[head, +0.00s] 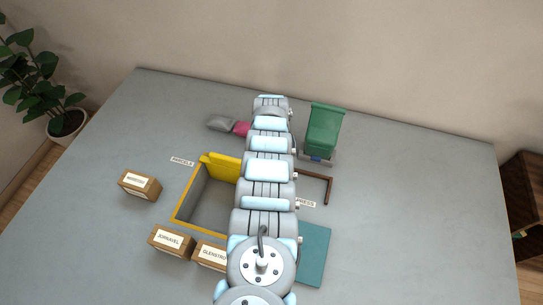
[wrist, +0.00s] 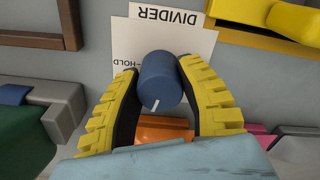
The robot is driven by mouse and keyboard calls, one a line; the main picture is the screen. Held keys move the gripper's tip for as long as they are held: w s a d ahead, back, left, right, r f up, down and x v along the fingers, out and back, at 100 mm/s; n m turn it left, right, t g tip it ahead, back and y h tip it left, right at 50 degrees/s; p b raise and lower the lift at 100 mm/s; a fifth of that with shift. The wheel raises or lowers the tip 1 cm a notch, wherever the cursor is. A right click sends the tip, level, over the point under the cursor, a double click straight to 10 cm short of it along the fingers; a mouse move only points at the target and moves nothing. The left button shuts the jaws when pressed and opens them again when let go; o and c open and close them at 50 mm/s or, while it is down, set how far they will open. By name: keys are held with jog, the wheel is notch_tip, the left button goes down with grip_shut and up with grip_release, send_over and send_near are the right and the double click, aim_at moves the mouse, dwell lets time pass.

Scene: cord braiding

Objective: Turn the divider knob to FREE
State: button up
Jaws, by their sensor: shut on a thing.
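The divider knob (wrist: 160,78) is a blue cylinder with a short white line low on its near face, seen in the wrist view. It stands in front of a white plate (wrist: 187,42) with DIVIDER printed upside down and part of the word HOLD at its left. The word FREE is not visible. My gripper (wrist: 157,80) has its two yellow ribbed fingers on either side of the knob, shut on it. An orange part (wrist: 163,130) shows between the fingers, below the knob. In the head view my arm hides the knob and gripper.
A yellow-rimmed bin (head: 190,199) lies left of my arm. A green container (head: 324,128) and brown corner frame (head: 328,186) are at right. Labelled wooden blocks (head: 139,185) stand at left and front. Grey and pink bags (head: 220,123) lie behind. The table's right side is clear.

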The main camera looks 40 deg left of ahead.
jog(key=shift+n+b, duration=0.3)
jog(key=shift+n, duration=0.7)
jog(key=o, duration=1.2)
jog(key=shift+d+f, duration=0.1)
jog(key=shift+d, duration=0.05)
jog(key=shift+r, duration=0.8)
notch_tip(320, 180, up, 10)
jog(key=shift+r, duration=0.25)
